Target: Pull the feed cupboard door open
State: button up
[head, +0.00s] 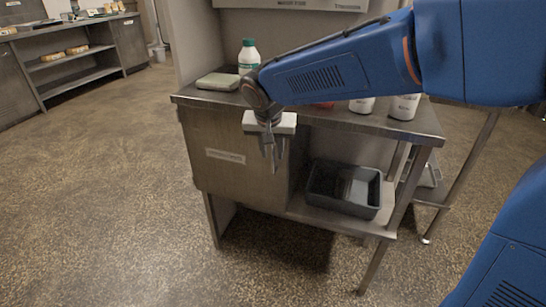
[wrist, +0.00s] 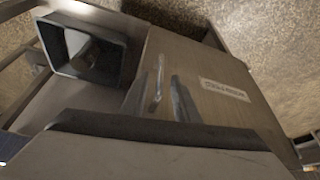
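The feed cupboard door (head: 222,172) is a grey metal panel with a white label, under the left part of the steel table in the head view. It looks shut, flush with the cupboard. It also shows in the wrist view (wrist: 210,65), where a pale upright bar handle (wrist: 158,78) stands out from it near its edge. My gripper (head: 272,155) points down in front of the door's upper right part. In the wrist view its two dark fingers (wrist: 157,101) are apart, with the handle appearing between them. Whether they touch it I cannot tell.
A dark bin (head: 345,190) sits on the lower shelf right of the cupboard. A green-capped bottle (head: 249,58), a grey slab (head: 219,81) and white containers (head: 404,106) stand on the steel table (head: 190,94). The floor in front and to the left is clear.

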aim_at(273, 155)
jog(key=shift+x, duration=1.65)
grip_shut()
